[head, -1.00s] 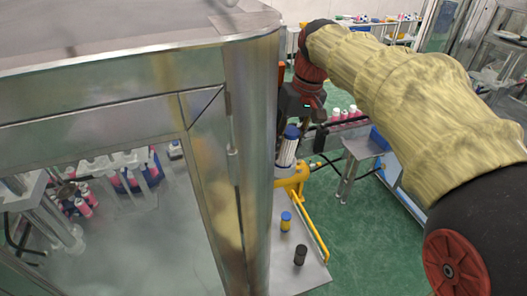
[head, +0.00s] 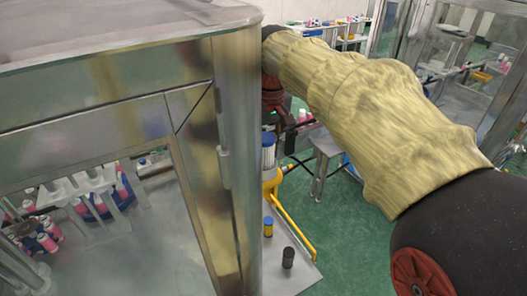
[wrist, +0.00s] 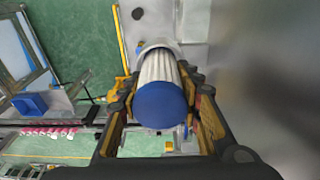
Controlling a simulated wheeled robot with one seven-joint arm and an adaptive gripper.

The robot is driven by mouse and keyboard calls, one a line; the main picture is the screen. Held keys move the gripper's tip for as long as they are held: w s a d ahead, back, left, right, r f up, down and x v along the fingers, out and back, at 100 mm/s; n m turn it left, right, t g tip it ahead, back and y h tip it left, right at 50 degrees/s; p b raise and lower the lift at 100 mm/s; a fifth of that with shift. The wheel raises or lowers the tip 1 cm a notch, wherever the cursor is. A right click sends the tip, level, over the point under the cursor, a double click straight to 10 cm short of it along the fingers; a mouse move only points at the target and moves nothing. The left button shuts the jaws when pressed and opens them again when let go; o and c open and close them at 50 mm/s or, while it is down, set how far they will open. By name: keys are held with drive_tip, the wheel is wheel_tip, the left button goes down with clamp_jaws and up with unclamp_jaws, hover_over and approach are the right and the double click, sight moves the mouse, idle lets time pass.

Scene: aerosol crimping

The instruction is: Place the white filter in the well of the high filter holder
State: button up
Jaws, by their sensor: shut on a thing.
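The white filter (wrist: 157,68) is a pleated white cylinder with a blue cap (wrist: 160,105). My gripper (wrist: 162,88) is shut on it, with a finger on each side. In the head view the filter (head: 268,158) stands roughly upright above a yellow stand (head: 271,181), which may be the high filter holder. The cabinet's corner partly covers both. In the wrist view a pale rim (wrist: 157,44) shows at the filter's far end. The well is hidden, and I cannot tell whether the filter touches it.
A steel cabinet (head: 238,130) stands close on the left. A grey plate (head: 298,273) carries a yellow cylinder with a blue top (head: 268,227) and a black cylinder (head: 288,257). A yellow bar (head: 297,228) runs along its edge. Green floor (head: 350,235) is open to the right.

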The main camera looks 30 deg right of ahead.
drive_tip(key=shift+s+f, duration=0.1)
drive_tip(key=shift+f, duration=0.2)
drive_tip(key=o, duration=0.7)
drive_tip(key=shift+f, duration=0.15)
drive_tip(key=shift+o, duration=1.2)
drive_tip(key=shift+a, duration=0.15)
drive_tip(key=shift+o, duration=1.2)
drive_tip(key=shift+f, duration=0.15)
drive_tip(key=shift+r, duration=0.6)
drive_tip(key=r, duration=0.4)
drive_tip(key=s+r, duration=0.1)
drive_tip(key=r, duration=0.7)
drive_tip(key=shift+s+r, duration=0.1)
drive_tip(key=shift+s, duration=0.05)
